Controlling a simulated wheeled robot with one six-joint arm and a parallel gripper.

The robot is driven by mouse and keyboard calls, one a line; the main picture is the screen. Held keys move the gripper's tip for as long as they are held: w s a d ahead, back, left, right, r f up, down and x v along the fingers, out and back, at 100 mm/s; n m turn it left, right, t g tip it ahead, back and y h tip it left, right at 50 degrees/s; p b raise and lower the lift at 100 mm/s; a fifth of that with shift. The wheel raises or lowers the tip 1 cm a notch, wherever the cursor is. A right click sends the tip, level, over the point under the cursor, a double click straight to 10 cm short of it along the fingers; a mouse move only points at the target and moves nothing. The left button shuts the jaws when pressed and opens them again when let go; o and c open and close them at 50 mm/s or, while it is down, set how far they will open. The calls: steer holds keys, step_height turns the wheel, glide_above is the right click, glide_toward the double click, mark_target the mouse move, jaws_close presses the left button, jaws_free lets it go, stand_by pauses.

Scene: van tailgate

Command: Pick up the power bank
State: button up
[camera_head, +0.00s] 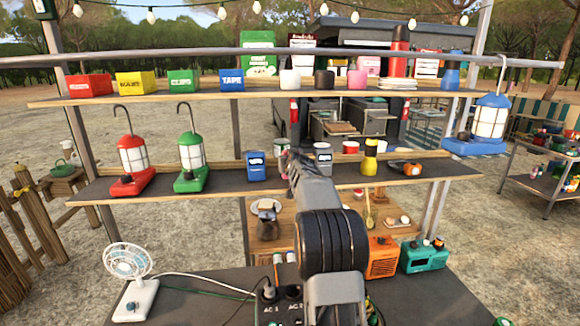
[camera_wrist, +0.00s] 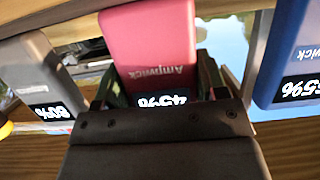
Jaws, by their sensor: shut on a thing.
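A pinkish-red power bank (camera_wrist: 150,45) marked Ampwick, with a 45% display, fills the upper middle of the wrist view. My gripper (camera_wrist: 160,85) is shut on it, with one finger along each side. The gripper body covers part of its display end. In the head view my arm hides this power bank and my fingertips. A grey power bank (camera_wrist: 42,80) showing 80% and a blue one (camera_wrist: 290,60) showing 65% stand on either side, apart from the fingers. The blue one (camera_head: 256,166) and the grey one (camera_head: 323,158) also show on the middle shelf in the head view.
The upper shelf (camera_head: 200,94) carries several boxes and mugs. A fan (camera_head: 130,262) and an orange radio (camera_head: 382,258) are lower down.

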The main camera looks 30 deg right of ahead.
steer(key=shift+c, duration=1.2)
steer(key=shift+r, duration=0.1)
